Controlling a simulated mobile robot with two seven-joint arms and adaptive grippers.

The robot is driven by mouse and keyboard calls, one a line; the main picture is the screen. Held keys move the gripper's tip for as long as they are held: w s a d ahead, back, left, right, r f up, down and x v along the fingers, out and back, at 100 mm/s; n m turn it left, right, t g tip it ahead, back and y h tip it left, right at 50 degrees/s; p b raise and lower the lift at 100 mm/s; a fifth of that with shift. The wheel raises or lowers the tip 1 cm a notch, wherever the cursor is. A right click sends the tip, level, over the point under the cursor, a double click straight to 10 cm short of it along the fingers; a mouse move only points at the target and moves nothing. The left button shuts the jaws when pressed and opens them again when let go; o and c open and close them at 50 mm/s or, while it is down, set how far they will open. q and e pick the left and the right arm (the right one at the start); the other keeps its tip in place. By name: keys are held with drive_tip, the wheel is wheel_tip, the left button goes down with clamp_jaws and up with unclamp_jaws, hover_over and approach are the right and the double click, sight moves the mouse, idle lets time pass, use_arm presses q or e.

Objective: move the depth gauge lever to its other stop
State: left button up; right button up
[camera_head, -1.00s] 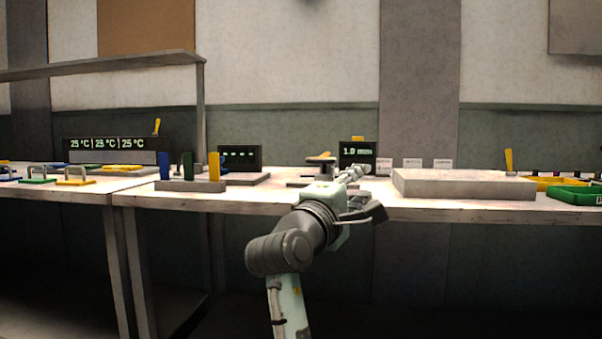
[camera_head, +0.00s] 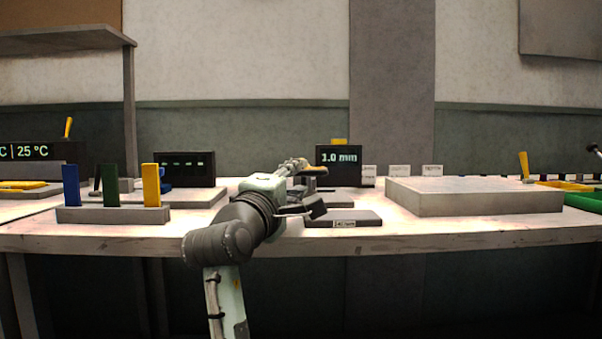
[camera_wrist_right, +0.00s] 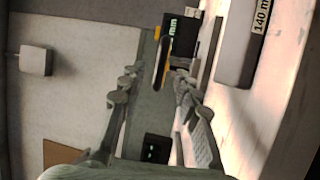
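The depth gauge's dark display (camera_head: 338,163) reads 1.0 mm and stands on the bench right of centre in the head view. Its end also shows in the right wrist view (camera_wrist_right: 181,34). A yellow lever (camera_head: 314,169) sits low in front of the display; in the right wrist view it is a long dark and yellow bar (camera_wrist_right: 163,62). My right gripper (camera_head: 299,164) reaches over the bench beside the lever. In the wrist view the right gripper (camera_wrist_right: 155,76) has its fingers wide apart, with the lever beyond the tips, nearer the right finger. Contact cannot be told. My left gripper is out of view.
A large pale slab (camera_head: 474,197) lies farther right. A rack (camera_head: 112,214) with blue, green and yellow upright pieces stands left. Another display (camera_head: 185,168) stands behind it.

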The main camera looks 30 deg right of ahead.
sight(304, 174)
drive_tip(key=x, duration=0.5)
drive_tip(key=shift+w, duration=0.1)
clamp_jaws()
idle(0.3)
